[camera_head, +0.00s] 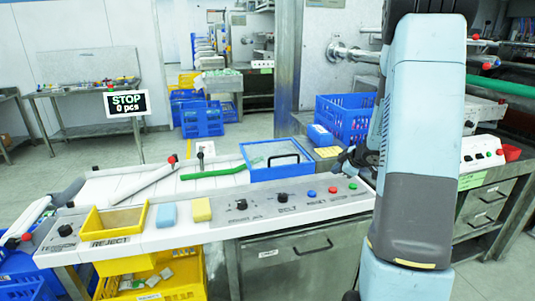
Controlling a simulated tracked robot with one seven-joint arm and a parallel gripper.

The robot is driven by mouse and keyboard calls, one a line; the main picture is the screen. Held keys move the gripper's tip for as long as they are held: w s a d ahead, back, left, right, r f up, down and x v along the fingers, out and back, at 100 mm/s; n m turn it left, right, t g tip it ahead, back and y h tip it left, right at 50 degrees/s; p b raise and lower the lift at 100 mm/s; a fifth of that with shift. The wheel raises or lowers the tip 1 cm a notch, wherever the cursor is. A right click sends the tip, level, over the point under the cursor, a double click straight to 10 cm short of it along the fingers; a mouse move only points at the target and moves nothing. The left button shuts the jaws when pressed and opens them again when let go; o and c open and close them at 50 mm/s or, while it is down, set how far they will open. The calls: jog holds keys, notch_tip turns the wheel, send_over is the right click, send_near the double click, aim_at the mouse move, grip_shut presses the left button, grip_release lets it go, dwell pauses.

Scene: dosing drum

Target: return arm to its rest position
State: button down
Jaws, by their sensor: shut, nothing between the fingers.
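My arm, light blue and grey, rises in the right part of the head view and covers much of what stands behind it. My gripper (345,161) is a small dark shape just left of the arm, partly hidden by it. It is shut and empty, over the right end of the control panel (222,231). It looks close to the panel's back edge, but I cannot tell the exact height.
The panel has knobs, buttons, a yellow reject bin (113,221), a blue block (166,215) and a yellow block (201,209). A blue-framed lidded tray (276,159) stands behind it. A blue crate (344,119) is at the back right. Floor at left is partly clear.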

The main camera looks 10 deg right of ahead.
jog(key=s+a+r+m+h, duration=0.3)
jog(key=s+r+m, duration=0.1)
jog(key=r, duration=0.5)
jog(key=s+a+r+m+h, duration=0.25)
jog(key=s+r, duration=0.25)
jog(key=r, duration=0.5)
jog(key=s+a+r+m+g+y, duration=0.1)
jog(key=s+a+m, duration=0.1)
jog(key=s+a, duration=0.6)
jog(key=s+a+r+m+g+y, duration=0.1)
jog(key=s+a, duration=0.7)
jog(key=s, duration=0.8)
jog(key=shift+r+m+g+y, duration=0.4)
jog(key=shift+m+g+y, duration=0.35)
jog(key=shift+m, duration=0.3)
